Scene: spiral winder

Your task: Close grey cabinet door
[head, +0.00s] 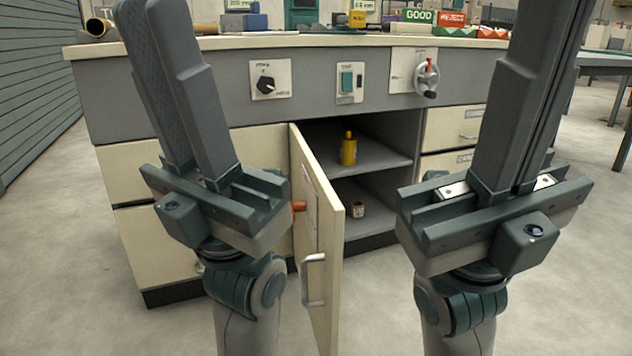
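The cabinet door (326,245) is cream, not grey, and stands wide open. It is hinged at the left of the opening and swung out towards me. Its outer face bears a metal handle (314,279), a pale label and a small red-orange piece (299,206). My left gripper (152,5) is to the left of the door, fingers up, and appears shut and empty; its body hides part of the left cabinet fronts. My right gripper (548,5) is right of the opening, fingers up, shut and empty. I see no contact with the door.
The cabinet interior (375,140) holds a yellow bottle (348,149) on the shelf and a small cup (358,209) below. Above is a grey panel with a rotary switch (266,85), a teal switch (347,80) and a crank (428,78). Floor (380,300) between my arms is clear.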

